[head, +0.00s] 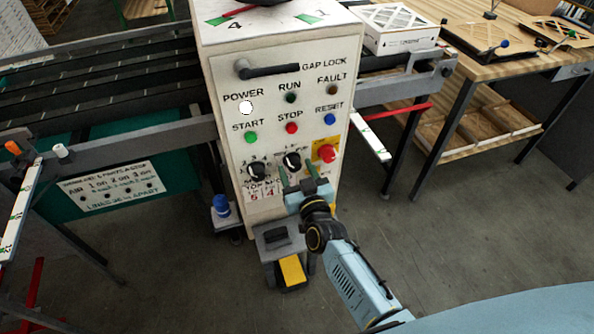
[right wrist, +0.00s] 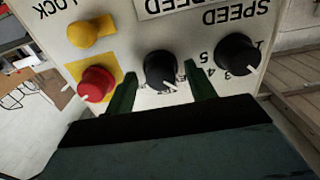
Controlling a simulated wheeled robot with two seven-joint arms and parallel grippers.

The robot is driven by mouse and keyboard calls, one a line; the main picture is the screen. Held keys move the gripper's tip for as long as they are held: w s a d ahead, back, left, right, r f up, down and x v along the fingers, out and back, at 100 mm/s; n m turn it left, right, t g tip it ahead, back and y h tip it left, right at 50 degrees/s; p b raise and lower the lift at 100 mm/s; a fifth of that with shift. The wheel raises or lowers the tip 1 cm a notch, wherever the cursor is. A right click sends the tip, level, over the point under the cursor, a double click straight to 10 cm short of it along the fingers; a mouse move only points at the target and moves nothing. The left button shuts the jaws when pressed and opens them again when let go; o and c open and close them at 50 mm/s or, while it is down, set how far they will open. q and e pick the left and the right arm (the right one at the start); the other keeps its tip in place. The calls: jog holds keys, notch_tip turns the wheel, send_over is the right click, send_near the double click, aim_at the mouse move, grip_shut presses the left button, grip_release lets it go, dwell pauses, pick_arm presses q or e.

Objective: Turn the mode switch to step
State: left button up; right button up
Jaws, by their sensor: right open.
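The control cabinet (head: 275,95) carries a row of black rotary knobs under its buttons. The middle black knob (head: 292,161) seems to be the mode switch; its label is too small to read. In the right wrist view this knob (right wrist: 160,70) has a white pointer mark toward the lower right, and small lettering beside it. My right gripper (head: 299,175) is open, just below and in front of the knob. In the right wrist view its green fingers (right wrist: 160,72) stand on either side of the knob, with no clear contact. My left gripper is not in view.
Another black knob (head: 256,171) is to the left, and a red knob (head: 326,153) on a yellow plate is to the right. A yellow knob (right wrist: 90,32) is close by. A table (head: 480,75) is at right.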

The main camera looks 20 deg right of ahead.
jog(key=c, duration=1)
jog(key=m, duration=0.4)
jog(key=shift+m, duration=0.3)
jog(key=shift+m+b, duration=0.35)
jog(key=shift+m, duration=1.65)
jog(key=o, duration=1)
